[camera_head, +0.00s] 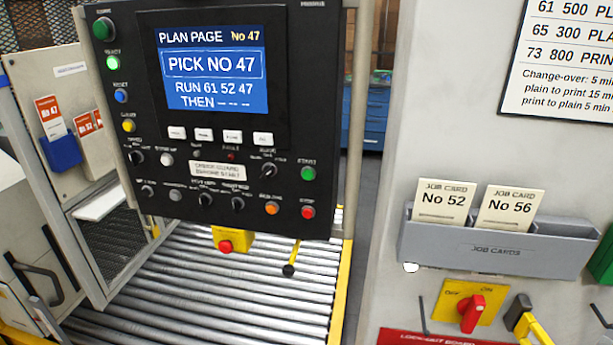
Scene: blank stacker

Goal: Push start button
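The start button (308,173) is a round green button at the right side of the black control panel (320,100). A small label above it appears to read START. A red button (308,212), apparently labelled STOP, sits below it. The panel's screen (212,70) shows PLAN PAGE No 47, PICK NO 47 and RUN 61 52 47 THEN, followed by dashes. A green lamp (112,62) glows at the panel's upper left. Neither of my grippers shows in this view.
A roller conveyor (200,285) runs below the panel. A yellow box with a red button (226,246) and a black-knobbed lever (289,269) hang under the panel. At right, a grey job card holder (500,250) holds cards No 52 and No 56, above a red rotary switch (471,311).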

